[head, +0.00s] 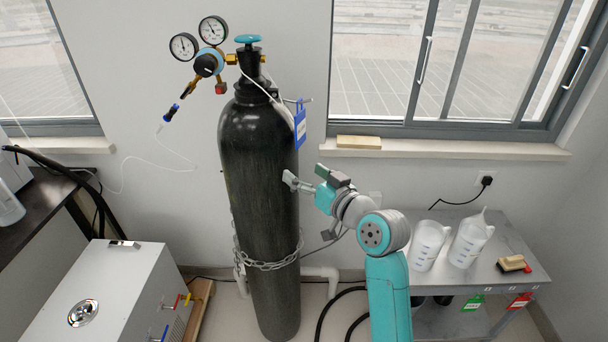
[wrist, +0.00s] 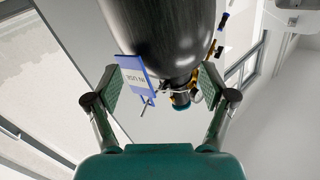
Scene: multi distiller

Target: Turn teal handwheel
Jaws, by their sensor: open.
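The teal handwheel (head: 248,39) sits on top of the valve of a tall black gas cylinder (head: 258,170). My gripper (head: 307,177) is to the right of the cylinder, well below the handwheel and apart from it. Its fingers are spread and hold nothing. In the wrist view, my gripper (wrist: 161,90) shows both fingers wide apart, with the dark cylinder (wrist: 170,40) beyond them. A small blue round part shows at the cylinder's end there; I cannot tell whether it is the handwheel.
A regulator (head: 207,65) with two gauges is left of the valve. A blue tag (head: 300,124) hangs at the cylinder's shoulder. A chain (head: 268,264) wraps the cylinder. A grey side table (head: 500,268) with beakers stands at right, a white machine (head: 105,290) at lower left.

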